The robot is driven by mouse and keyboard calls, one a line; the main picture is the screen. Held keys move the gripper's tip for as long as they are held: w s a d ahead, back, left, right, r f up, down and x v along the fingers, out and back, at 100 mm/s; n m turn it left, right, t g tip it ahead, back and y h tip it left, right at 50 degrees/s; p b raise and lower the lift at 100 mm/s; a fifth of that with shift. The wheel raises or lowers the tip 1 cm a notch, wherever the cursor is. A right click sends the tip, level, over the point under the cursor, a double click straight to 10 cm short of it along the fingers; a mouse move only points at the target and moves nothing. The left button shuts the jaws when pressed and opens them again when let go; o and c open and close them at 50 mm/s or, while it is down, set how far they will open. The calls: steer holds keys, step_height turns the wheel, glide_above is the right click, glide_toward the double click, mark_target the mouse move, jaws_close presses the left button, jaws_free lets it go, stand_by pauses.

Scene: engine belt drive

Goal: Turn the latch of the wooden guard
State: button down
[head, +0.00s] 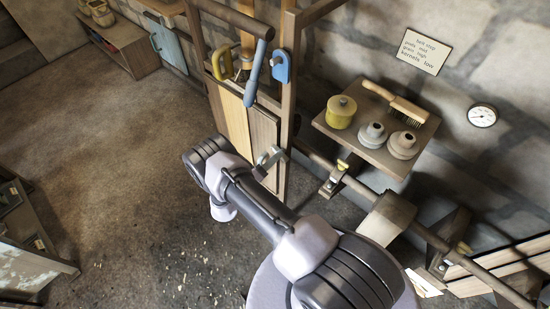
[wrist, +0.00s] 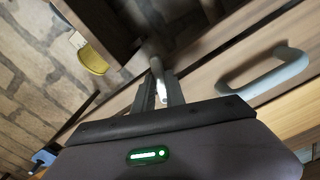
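The wooden guard (head: 235,122) stands upright at the top middle of the head view, with plank panels in a dark frame. A narrow pale metal piece, likely the latch (wrist: 162,92), lies between the fingers. I cannot tell whether they touch it.
A wooden shelf (head: 347,142) right of the guard holds a yellow pot (head: 341,111), two grey pots and a brush (head: 398,104). A shaft (head: 408,221) runs below it. A blue part (head: 280,66) hangs on the frame. The floor (head: 110,150) at left is clear.

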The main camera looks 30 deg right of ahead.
steer(key=shift+m, duration=0.3)
steer(key=m+b, duration=0.5)
steer(key=m, duration=0.7)
steer(key=shift+w+a+m, duration=0.1)
steer(key=shift+w+m, duration=0.05)
steer(key=shift+m, duration=0.15)
stand_by(0.4)
steer(key=c, duration=1.4)
jaws_free()
steer(key=p+v, duration=0.1)
steer(key=v, duration=1.6)
steer(key=shift+a+p, duration=0.15)
steer(key=shift+p, duration=0.25)
